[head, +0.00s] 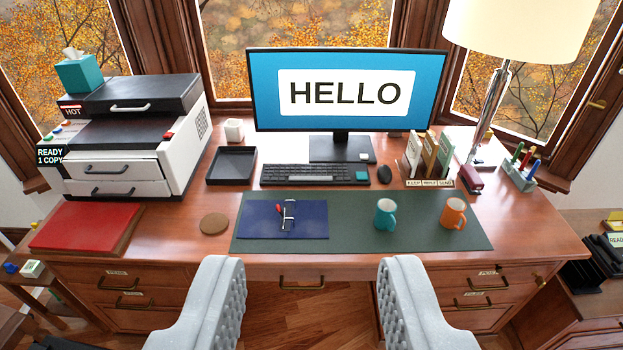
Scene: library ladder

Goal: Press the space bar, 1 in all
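A dark keyboard (285,171) lies on the desk in front of the monitor (347,68). Its space bar (309,179) seems to be the long pale key along the near edge, though the keys are small from here. The monitor shows HELLO in black on a white panel with blue around it. My gripper (312,268) is open, with its two pale fingers wide apart at the bottom of the view. Nothing is between the fingers. They are well short of the keyboard, in front of the desk's near edge.
On the green mat (350,226) are a blue clipboard (262,218), a teal mug (385,214) and an orange mug (453,213). A black mouse (384,174) is right of the keyboard, a black tray (231,166) left. A printer (183,150) and lamp (488,100) flank the monitor.

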